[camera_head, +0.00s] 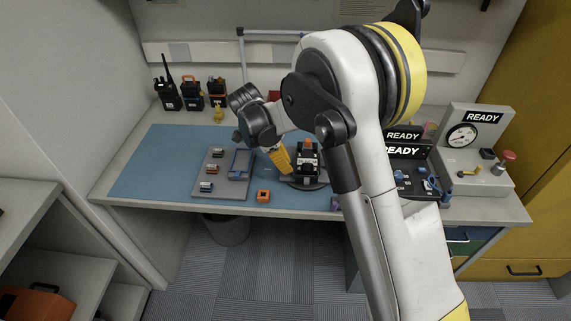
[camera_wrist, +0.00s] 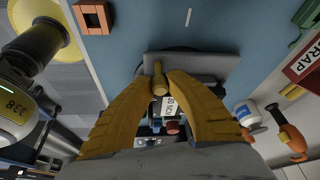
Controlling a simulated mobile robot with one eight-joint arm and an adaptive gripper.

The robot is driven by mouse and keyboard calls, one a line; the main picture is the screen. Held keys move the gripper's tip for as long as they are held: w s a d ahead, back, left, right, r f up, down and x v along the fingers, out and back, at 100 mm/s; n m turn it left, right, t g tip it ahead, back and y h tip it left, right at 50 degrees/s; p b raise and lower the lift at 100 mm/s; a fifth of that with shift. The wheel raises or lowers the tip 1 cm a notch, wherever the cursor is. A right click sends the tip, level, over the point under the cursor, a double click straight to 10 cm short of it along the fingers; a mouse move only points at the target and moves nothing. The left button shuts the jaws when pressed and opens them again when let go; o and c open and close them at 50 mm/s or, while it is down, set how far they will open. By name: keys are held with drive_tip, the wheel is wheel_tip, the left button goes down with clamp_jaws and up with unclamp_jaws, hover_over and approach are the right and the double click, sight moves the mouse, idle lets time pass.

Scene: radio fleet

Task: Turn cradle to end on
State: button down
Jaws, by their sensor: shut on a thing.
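The cradle (camera_head: 307,172) is a dark block with a pale front part on a dark round base on the blue mat. In the wrist view its grey body (camera_wrist: 200,62) lies beyond my fingers. My gripper (camera_head: 283,160) has yellow fingers and is at the cradle's left side. In the wrist view my gripper (camera_wrist: 159,84) is shut on a small brass-coloured knob (camera_wrist: 158,78) by the grey body. A white label (camera_wrist: 169,104) and small coloured parts show between the fingers. The fingers and palm hide much of the cradle.
A grey tray (camera_head: 222,190) with small parts and a blue frame lies left. An orange square piece (camera_head: 263,196) is near the front edge. Radios (camera_head: 191,94) stand back left. READY panels (camera_head: 476,140) stand right. The mat's left part is clear.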

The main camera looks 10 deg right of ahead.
drive_tip(key=c, duration=1.3)
unclamp_jaws()
drive_tip(key=shift+w+d, duration=0.1)
drive_tip(key=shift+w, duration=0.05)
drive_tip(key=v, duration=1.2)
